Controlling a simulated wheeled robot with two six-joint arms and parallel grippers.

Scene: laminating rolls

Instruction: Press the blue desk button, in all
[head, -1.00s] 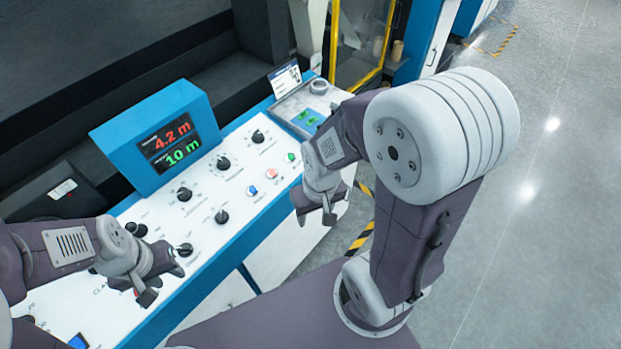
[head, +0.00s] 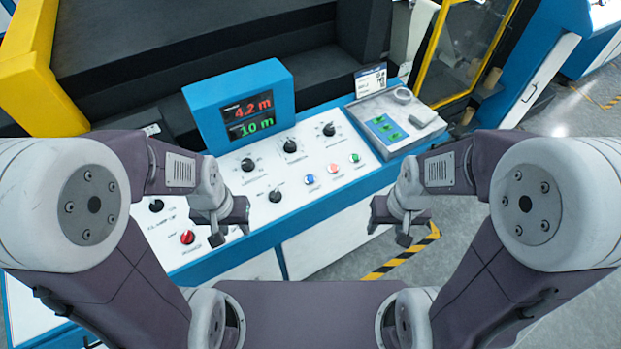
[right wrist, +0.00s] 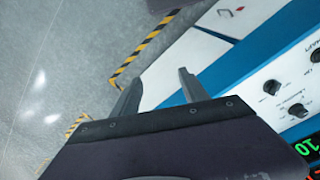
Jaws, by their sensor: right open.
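The blue desk button (head: 310,180) is a small round button on the white control panel (head: 330,190), left of an orange-red button (head: 333,170) and a green button (head: 355,158). My left gripper (head: 231,232) appears open and empty, over the panel's front part, left of and nearer than the blue button. My right gripper (head: 388,227) is open and empty, right of the blue button and beyond the panel's front edge. In the right wrist view its two fingers (right wrist: 160,95) stand apart with nothing between them; the blue button is not seen there.
Several black knobs (head: 275,196) and a red knob (head: 187,237) stand on the panel. A blue-framed display (head: 240,100) rises behind them. A grey tray (head: 395,115) with green items is at the panel's right end. Open floor with striped tape (head: 400,262) lies right.

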